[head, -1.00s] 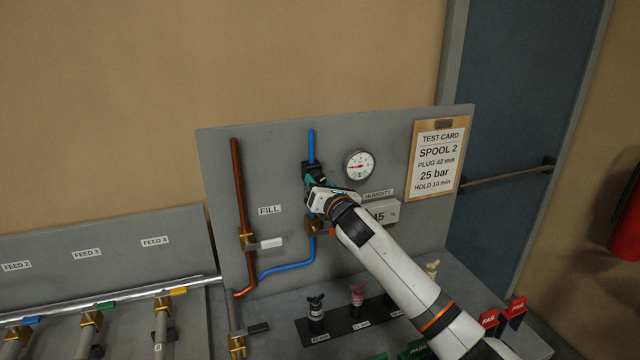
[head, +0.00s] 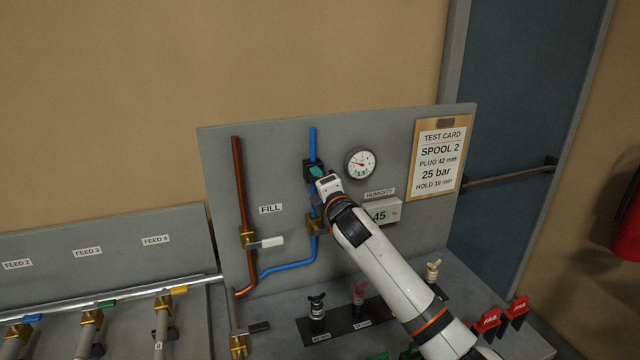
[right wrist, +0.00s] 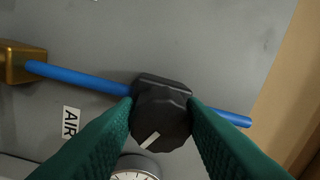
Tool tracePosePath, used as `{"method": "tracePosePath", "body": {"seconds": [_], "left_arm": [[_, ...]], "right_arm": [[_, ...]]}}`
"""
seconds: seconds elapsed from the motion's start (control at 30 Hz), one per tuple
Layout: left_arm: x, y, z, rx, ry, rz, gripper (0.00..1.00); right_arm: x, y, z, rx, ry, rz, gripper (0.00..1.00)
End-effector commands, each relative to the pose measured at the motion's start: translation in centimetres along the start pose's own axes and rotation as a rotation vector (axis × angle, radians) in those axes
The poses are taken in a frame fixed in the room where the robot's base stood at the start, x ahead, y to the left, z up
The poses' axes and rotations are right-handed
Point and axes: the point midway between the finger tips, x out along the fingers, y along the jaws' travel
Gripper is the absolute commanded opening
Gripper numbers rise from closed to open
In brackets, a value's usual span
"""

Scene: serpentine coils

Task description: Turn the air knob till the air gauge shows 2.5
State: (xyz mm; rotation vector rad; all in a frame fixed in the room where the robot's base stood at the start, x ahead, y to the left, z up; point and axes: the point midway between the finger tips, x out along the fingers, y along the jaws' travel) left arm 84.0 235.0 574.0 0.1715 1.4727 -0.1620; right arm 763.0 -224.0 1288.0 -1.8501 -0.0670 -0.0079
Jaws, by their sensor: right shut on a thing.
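The air knob (right wrist: 160,118) is black and faceted with a white pointer line, mounted on the blue pipe (right wrist: 80,77). In the right wrist view my right gripper (right wrist: 160,115) has its two green fingers shut on the knob from both sides. In the head view my right gripper (head: 317,172) covers most of the knob at the panel. The air gauge (head: 360,163) is a white round dial right of the knob, its red needle pointing to the upper left; its numbers are too small to read. Its rim partly shows in the right wrist view (right wrist: 134,172). My left gripper is not in view.
A copper pipe (head: 240,190) and the FILL valve (head: 266,242) stand left on the panel (head: 225,160). A humidity display (head: 383,213) reads 45, partly behind my right arm. The test card (head: 438,160) hangs at right. Small plugs (head: 317,306) stand on the bench below.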

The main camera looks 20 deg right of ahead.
Motion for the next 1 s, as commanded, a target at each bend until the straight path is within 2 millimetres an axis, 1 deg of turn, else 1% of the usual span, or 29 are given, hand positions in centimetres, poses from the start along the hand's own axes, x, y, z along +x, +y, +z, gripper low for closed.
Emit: {"method": "tracePosePath", "body": {"seconds": [1.0], "left_arm": [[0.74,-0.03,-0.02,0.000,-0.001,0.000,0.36]], "right_arm": [[0.00,-0.21,0.05,0.966,0.040,0.006,0.14]]}}
